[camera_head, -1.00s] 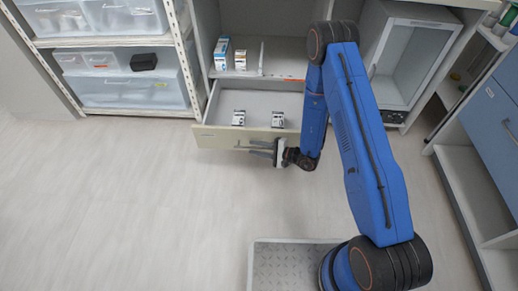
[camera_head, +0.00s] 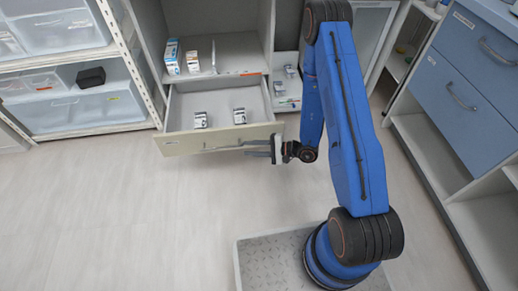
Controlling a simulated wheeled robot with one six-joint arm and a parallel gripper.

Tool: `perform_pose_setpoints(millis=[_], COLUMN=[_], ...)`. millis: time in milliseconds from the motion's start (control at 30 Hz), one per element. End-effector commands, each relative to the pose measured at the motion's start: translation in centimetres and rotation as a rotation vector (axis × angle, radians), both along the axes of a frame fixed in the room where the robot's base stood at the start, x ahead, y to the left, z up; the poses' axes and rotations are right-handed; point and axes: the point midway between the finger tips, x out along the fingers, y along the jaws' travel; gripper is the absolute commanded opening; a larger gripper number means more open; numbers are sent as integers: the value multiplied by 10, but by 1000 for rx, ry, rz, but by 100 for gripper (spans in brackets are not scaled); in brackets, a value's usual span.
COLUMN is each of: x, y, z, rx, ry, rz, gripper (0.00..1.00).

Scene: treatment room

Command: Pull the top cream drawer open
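The top cream drawer (camera_head: 175,145) is pulled out from the cabinet, with its inside showing. Two small black-and-white boxes (camera_head: 200,119) (camera_head: 239,116) stand in it. Its handle (camera_head: 222,148) is a thin bar on the front. My gripper (camera_head: 256,149) is at the right end of the drawer front, its two grey fingers pointing left along it near the handle. A gap shows between the fingers, and I see nothing held. Whether a finger touches the handle or front is too small to tell.
Boxes (camera_head: 172,57) stand on the shelf above the drawer. A rack with clear bins (camera_head: 70,112) is at left. A blue drawer cabinet (camera_head: 465,85) stands at right. The pale floor (camera_head: 130,220) in front of the drawer is clear.

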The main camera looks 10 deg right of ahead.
Motion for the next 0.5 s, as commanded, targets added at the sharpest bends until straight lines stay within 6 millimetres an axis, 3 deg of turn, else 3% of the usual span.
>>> perform_pose_setpoints(millis=[200, 500], x=[-9, -14], y=[-24, -35], z=[5, 8], rx=[0, 0], ry=[2, 1], rz=[-2, 0], gripper=[28, 28])
